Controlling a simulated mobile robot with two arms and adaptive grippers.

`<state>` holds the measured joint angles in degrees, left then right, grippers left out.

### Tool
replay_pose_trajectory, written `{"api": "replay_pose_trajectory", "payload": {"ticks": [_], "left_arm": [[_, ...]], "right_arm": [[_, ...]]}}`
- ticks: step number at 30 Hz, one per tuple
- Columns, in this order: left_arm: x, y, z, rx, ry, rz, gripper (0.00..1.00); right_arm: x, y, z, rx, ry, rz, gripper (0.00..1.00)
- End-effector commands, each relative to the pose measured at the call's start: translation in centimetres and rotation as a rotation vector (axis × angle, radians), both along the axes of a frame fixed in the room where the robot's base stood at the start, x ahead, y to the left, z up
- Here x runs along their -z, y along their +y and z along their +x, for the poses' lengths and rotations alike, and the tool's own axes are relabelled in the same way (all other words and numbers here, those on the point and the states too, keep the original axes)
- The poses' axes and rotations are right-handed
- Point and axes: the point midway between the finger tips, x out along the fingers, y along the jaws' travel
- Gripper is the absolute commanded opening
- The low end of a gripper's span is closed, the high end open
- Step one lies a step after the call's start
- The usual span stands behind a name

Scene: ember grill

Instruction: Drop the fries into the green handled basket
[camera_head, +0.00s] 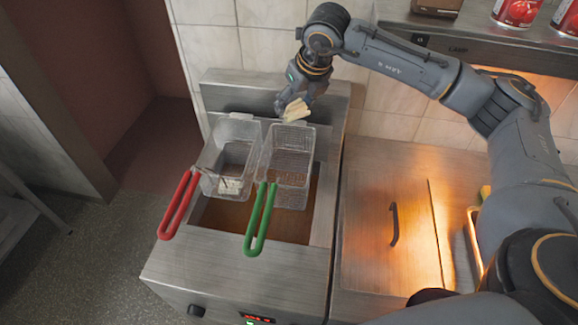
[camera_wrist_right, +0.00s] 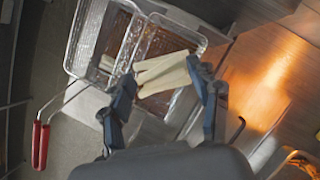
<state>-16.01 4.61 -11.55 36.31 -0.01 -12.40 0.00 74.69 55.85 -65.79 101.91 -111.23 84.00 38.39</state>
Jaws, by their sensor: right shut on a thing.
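My right gripper (camera_head: 292,101) is shut on a small bundle of pale fries (camera_head: 296,110). It holds them above the far end of the green handled basket (camera_head: 288,165). The fries also show between the fingers in the right wrist view (camera_wrist_right: 164,73). The green handled basket is a wire mesh basket whose green handle (camera_head: 260,218) points to the front; no fries show inside it. The red handled basket (camera_head: 233,150) sits to its left, with some pale pieces (camera_head: 230,186) in its near end. My left gripper is not in view.
Both baskets sit over the brown oil (camera_head: 255,219) of the steel fryer (camera_head: 235,263). A steel counter with a dark-handled lid (camera_head: 385,240) stands to the right. Red cans (camera_head: 517,12) stand on a shelf at top right.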

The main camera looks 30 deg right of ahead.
Motion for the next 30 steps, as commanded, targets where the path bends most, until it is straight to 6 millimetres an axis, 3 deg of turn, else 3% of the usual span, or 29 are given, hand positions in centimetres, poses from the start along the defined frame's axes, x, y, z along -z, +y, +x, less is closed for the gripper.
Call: {"api": "replay_pose_trajectory", "payload": {"ticks": [2, 3, 6, 12, 19, 30], "left_arm": [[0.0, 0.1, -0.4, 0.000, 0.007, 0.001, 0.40], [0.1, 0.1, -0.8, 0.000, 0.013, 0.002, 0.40], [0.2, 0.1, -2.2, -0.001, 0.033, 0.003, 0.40], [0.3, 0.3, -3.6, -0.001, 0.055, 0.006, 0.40], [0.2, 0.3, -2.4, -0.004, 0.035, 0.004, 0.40], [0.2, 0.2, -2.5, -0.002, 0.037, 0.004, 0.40]], "right_arm": [[0.0, 0.0, 0.0, 0.000, 0.000, 0.000, 0.37], [0.0, 0.0, 0.0, 0.000, 0.000, 0.000, 0.67], [0.0, 0.0, 0.0, 0.000, 0.000, 0.000, 0.88], [-0.1, 0.0, 0.0, 0.000, 0.000, 0.000, 0.88], [-0.6, 0.0, -0.2, 0.000, -0.001, 0.001, 0.88], [-7.2, -0.2, -3.0, 0.001, -0.005, 0.002, 0.88]]}}
